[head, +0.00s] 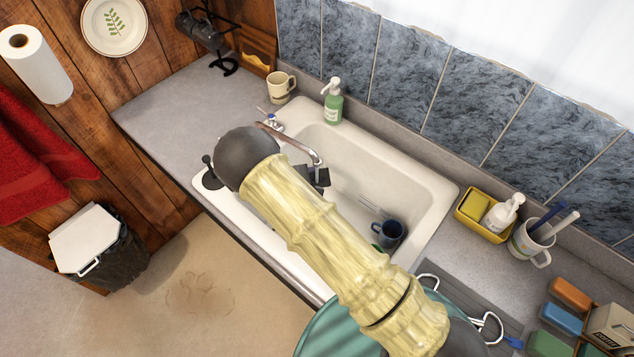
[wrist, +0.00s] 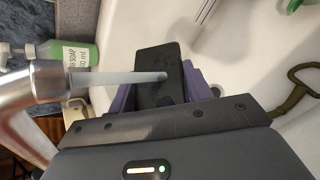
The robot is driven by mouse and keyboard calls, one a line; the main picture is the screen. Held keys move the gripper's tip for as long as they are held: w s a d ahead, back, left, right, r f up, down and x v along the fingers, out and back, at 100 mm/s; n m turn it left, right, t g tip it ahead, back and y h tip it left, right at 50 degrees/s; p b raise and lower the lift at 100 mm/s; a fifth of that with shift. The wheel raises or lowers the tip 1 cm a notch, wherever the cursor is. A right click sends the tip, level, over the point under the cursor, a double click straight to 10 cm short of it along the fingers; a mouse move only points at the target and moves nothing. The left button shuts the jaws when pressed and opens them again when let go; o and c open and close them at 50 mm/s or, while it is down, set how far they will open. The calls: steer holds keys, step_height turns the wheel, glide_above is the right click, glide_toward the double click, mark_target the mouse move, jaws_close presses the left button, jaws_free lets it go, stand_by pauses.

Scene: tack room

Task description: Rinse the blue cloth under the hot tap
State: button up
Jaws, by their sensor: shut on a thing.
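My gripper (head: 318,178) is over the left part of the white sink (head: 425,172), largely behind my arm. In the wrist view my gripper (wrist: 162,88) is shut on the blue cloth (wrist: 122,97), which looks purple-blue and sticks out on both sides of the dark finger. The metal tap (head: 300,147) reaches over the basin beside my gripper. In the wrist view a pale stream of water (wrist: 115,78) runs from the tap spout (wrist: 50,82) onto the dark finger. The cloth is hidden in the head view. Whether the water is hot cannot be told.
A dark blue mug (head: 387,234) stands in the basin. A green soap bottle (head: 333,103) and a cream mug (head: 280,86) stand behind the sink. A yellow caddy (head: 474,207) and a mug of brushes (head: 531,243) are at the right. The left counter (head: 165,125) is clear.

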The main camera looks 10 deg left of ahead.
steer(key=shift+w+d+b, duration=0.15)
steer(key=shift+d+b, duration=0.1)
steer(key=shift+d, duration=0.4)
steer(key=shift+w+d+b, duration=0.15)
steer(key=shift+d+b, duration=0.1)
steer(key=shift+d, duration=0.4)
stand_by(0.4)
steer(key=shift+s, duration=0.15)
steer(key=shift+s+a, duration=0.35)
steer(key=shift+a, duration=0.05)
steer(key=shift+s+a+b, duration=0.3)
steer(key=shift+s+a, duration=0.05)
steer(key=shift+s, duration=0.2)
steer(key=shift+s+a+b, duration=0.25)
steer(key=shift+s+a, duration=0.05)
steer(key=shift+s, duration=0.2)
steer(key=shift+w+d+b, duration=0.45)
steer(key=shift+w+b, duration=0.1)
steer(key=shift+w, duration=0.25)
stand_by(0.7)
stand_by(0.6)
steer(key=shift+s+d+f+b, duration=0.1)
steer(key=shift+s+b, duration=0.25)
steer(key=shift+s, duration=0.2)
steer(key=s+d+b, duration=0.2)
steer(key=s+b, duration=0.2)
steer(key=s, duration=0.4)
steer(key=shift+s+d, duration=0.15)
steer(key=shift+s, duration=0.15)
